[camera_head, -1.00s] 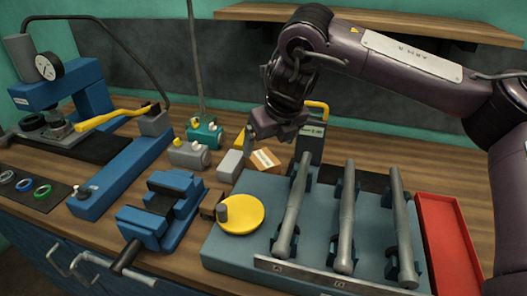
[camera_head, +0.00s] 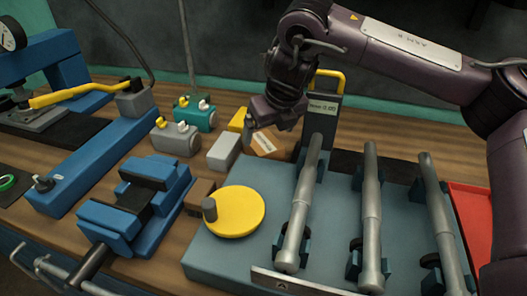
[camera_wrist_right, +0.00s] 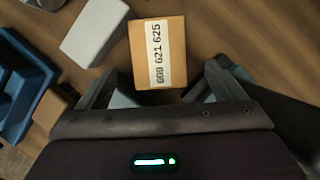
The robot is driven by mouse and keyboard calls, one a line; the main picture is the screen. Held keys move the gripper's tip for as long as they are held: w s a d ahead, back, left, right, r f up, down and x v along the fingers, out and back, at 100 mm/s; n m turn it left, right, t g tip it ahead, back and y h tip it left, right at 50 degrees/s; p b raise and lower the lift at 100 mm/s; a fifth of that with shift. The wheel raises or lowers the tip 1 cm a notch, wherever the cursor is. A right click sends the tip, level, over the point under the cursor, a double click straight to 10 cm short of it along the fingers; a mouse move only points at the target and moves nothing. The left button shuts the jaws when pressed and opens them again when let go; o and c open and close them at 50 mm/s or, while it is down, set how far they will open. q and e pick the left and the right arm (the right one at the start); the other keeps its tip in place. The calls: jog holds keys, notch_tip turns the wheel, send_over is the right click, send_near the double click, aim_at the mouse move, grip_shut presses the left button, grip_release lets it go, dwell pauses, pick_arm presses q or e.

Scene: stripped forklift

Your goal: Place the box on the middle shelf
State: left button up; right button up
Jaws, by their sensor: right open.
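The box is a small brown cardboard box (camera_head: 267,145) with a white label, lying on the wooden workbench behind the blue-grey fixture plate. My left gripper is not in view. No shelf shows now.
A light grey block (camera_head: 224,151) stands close left of the box, with a yellow item (camera_head: 238,120) behind. A dark unit with a yellow handle (camera_head: 321,112) is close on the right. The plate (camera_head: 225,262) carries a yellow disc (camera_head: 238,213) and several metal shafts (camera_head: 371,220).

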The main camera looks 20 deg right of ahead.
aim_at(265, 143)
jog(key=x, duration=0.7)
jog(key=shift+a, duration=0.1)
jog(key=shift+c, duration=0.4)
jog(key=c, duration=1.2)
jog(key=shift+c, duration=0.2)
